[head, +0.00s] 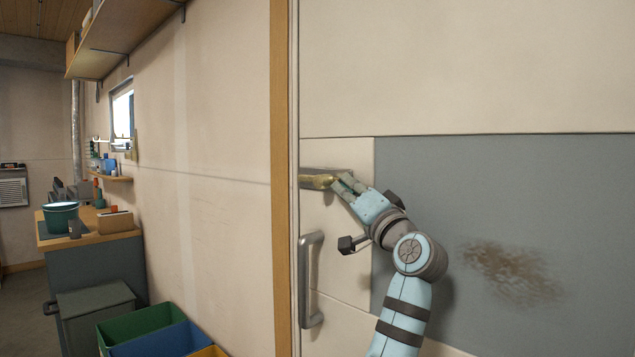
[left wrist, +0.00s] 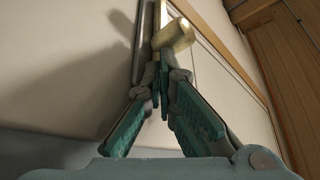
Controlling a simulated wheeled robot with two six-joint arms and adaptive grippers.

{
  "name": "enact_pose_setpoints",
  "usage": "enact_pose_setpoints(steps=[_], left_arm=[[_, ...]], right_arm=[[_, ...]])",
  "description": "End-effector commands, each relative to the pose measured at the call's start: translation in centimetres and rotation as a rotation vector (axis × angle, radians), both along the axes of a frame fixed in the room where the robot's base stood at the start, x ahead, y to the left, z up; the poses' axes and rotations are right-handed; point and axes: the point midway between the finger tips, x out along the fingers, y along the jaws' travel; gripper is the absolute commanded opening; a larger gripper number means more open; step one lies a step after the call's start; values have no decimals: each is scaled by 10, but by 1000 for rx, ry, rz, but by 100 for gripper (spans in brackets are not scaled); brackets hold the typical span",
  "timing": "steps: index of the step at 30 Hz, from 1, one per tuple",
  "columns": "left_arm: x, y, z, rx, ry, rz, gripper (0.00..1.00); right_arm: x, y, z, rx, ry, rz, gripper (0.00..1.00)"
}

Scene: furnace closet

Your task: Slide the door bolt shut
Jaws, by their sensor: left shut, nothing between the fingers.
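The door bolt (head: 335,171) is a metal bar mounted level on the pale door, close to the door's left edge. Its brass knob (head: 318,182) sticks out toward me; the knob also shows in the left wrist view (left wrist: 176,37). My left gripper (head: 345,184) is shut and empty, with its fingertips just right of the knob. In the left wrist view the closed fingertips (left wrist: 163,78) sit close to the knob's base; I cannot tell whether they touch it. The bolt's far end is not clear. My right gripper is not in view.
A vertical pull handle (head: 312,280) is on the door below the bolt. A wooden door frame (head: 281,150) stands left of the door. Further left are coloured bins (head: 150,337), a counter (head: 90,238) with a teal bucket (head: 61,218), and a high shelf (head: 120,35).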

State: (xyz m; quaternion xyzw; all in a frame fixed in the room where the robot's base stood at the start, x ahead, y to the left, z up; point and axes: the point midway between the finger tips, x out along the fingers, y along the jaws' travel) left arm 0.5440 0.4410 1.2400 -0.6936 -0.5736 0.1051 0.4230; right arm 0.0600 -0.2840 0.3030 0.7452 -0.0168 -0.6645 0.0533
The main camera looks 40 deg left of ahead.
Motion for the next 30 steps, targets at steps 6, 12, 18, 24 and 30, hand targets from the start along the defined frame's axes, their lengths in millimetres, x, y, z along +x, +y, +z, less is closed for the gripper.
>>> enact_pose_setpoints(steps=[6, 12, 18, 24, 30], left_arm=[[0, 7, 0, 1, 0, 1, 0], [-1, 13, 0, 1, 0, 1, 0], [0, 19, 0, 0, 1, 0, 0], [0, 8, -1, 0, 0, -2, 0], [1, -21, -1, -1, 0, -2, 0]], right_arm=[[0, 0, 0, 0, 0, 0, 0], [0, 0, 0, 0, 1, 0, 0], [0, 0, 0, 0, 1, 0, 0], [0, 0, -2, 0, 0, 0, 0], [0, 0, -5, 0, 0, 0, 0]])
